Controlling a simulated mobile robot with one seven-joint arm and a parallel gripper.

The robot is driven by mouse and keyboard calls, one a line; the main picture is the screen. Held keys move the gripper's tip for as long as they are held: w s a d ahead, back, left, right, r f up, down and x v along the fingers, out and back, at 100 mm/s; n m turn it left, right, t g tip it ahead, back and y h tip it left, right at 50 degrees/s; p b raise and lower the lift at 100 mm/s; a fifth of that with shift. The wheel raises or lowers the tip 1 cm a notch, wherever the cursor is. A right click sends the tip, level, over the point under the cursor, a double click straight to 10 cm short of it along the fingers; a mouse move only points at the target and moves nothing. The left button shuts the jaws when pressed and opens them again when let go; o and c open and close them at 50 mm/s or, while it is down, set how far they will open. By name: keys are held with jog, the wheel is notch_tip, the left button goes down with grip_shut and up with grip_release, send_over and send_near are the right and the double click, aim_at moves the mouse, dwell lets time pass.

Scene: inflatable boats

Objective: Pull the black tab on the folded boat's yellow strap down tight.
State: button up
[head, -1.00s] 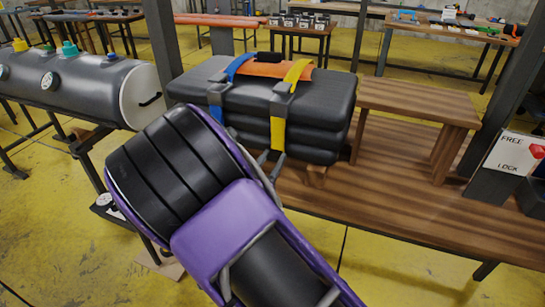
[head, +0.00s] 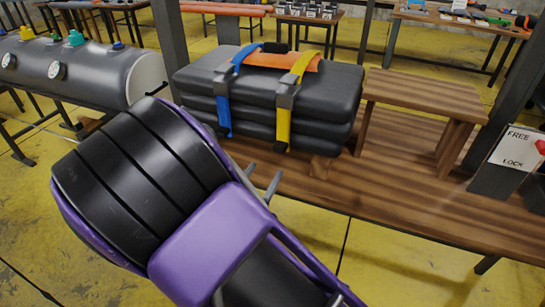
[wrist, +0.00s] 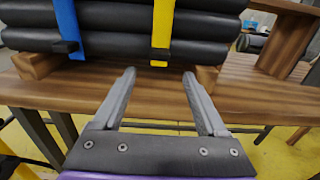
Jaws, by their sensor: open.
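The folded boat (head: 335,97) is a black stack of layers on wooden blocks on the bench. Its yellow strap (head: 284,122) runs down the front through a dark buckle (head: 287,95). The black tab (head: 281,147) is at the strap's lower end; it also shows in the wrist view (wrist: 160,54), beside a short yellow end. My gripper (head: 263,175) is open and empty, below and in front of the tab. In the wrist view my gripper (wrist: 160,76) points at the boat, with the tab beyond and between the fingertips, apart from them.
A blue strap (head: 223,110) with its own dark tab (wrist: 65,47) hangs to the left. The wooden bench (head: 380,195) lies below, with a small wooden stand (head: 425,92) at right. A FREE/LOCK sign (head: 517,148) stands further right. A grey tank (head: 80,75) is at left.

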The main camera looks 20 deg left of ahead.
jog(key=s, duration=0.7)
jog(key=shift+s+a, duration=0.3)
jog(key=shift+s, duration=0.05)
